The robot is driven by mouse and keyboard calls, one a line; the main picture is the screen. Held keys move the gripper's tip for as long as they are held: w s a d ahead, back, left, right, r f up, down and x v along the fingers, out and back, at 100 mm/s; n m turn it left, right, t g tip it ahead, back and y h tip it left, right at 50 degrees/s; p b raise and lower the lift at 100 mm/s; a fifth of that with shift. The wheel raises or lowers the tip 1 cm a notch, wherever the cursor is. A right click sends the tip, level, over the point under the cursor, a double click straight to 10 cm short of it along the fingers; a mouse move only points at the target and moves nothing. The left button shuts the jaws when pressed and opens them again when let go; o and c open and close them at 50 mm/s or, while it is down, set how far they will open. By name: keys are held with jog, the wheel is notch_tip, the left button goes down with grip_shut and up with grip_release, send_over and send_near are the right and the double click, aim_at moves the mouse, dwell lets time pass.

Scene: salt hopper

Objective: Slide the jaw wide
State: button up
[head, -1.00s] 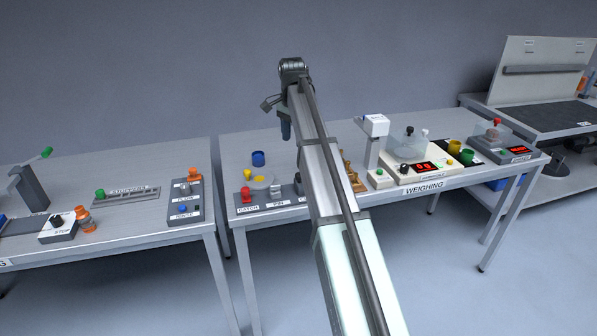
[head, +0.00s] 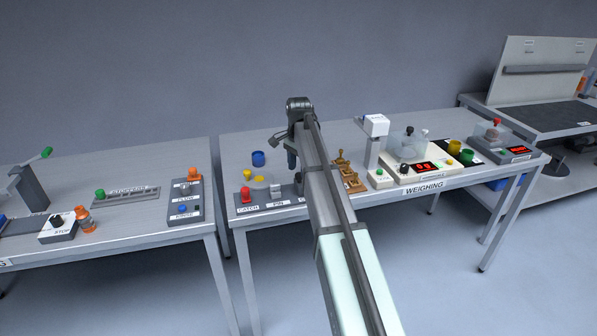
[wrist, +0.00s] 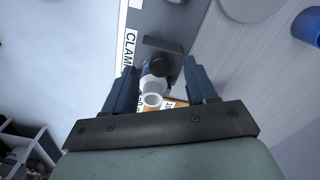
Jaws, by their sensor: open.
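In the wrist view, a grey clamp station (wrist: 180,22) carries a partly cut-off label reading "CLAM" (wrist: 130,50). A dark round knob (wrist: 161,65) sits between my fingers, with a pale ring-ended cylinder (wrist: 152,100) just below it in the picture. Which of these is the jaw I cannot tell. My gripper (wrist: 161,77) is open, one finger on each side of the knob; contact is not clear. In the head view my gripper (head: 291,160) points down over the middle bench, and my arm hides the clamp.
A red catch knob (head: 246,194), a grey pin block (head: 275,191) and a blue cup (head: 258,158) stand left of my arm. Brown wooden pieces (head: 350,180) and the weighing scale (head: 418,170) stand to its right. A gap separates the left bench (head: 130,228).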

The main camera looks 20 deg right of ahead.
jog(key=shift+f, duration=0.95)
jog(key=shift+c, duration=0.2)
grip_shut()
jog(key=shift+a, duration=0.1)
